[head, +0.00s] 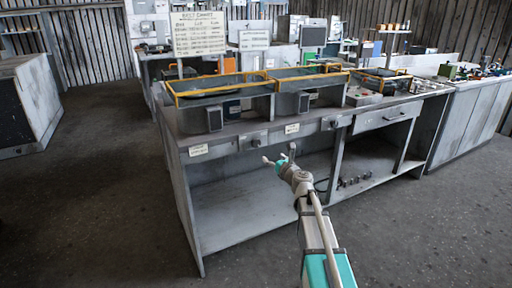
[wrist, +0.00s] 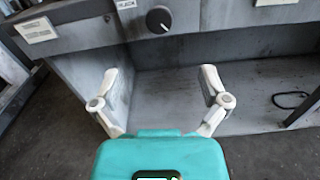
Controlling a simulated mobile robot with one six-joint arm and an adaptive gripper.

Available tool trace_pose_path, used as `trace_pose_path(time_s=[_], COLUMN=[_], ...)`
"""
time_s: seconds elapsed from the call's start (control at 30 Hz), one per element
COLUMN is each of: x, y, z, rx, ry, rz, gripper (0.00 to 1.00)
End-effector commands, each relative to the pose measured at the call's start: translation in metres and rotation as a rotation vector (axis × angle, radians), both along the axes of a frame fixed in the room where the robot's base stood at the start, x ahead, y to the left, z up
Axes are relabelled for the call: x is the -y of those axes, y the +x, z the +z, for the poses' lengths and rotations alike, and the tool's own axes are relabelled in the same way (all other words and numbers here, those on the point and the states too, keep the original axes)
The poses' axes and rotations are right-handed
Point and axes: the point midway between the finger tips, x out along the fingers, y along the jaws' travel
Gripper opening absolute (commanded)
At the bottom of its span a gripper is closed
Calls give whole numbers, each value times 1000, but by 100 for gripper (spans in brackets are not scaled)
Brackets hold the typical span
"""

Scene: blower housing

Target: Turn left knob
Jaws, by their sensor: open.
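The left knob (head: 256,142) is on the front panel of the workbench (head: 225,226), between two pale labels in the head view. A dark round knob (wrist: 158,19) with a small light mark shows near the top of the wrist view; it appears to be the same one. My gripper (head: 279,154) is in front of the bench. In the wrist view my gripper (wrist: 160,78) has its two pale fingers spread wide, with nothing between them. The knob lies beyond the fingertips, and they do not touch it.
A second knob (head: 331,124) is further right on the panel. Pale labels (head: 198,150) mark the front. Yellow-edged troughs (head: 222,88) stand on the bench top. Below the panel is an open shelf, with a dark cable (wrist: 290,99) at right. The floor in front is clear.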

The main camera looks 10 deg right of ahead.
Motion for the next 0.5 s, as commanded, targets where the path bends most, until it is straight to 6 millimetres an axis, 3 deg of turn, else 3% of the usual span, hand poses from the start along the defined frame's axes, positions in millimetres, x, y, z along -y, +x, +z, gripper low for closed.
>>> trace_pose_path(time_s=[0.27,0.5], x=[-2,-7], y=[2,18], z=[0,0], rx=[1,1], ry=[-4,-4], rz=[3,4], gripper=[95,95])
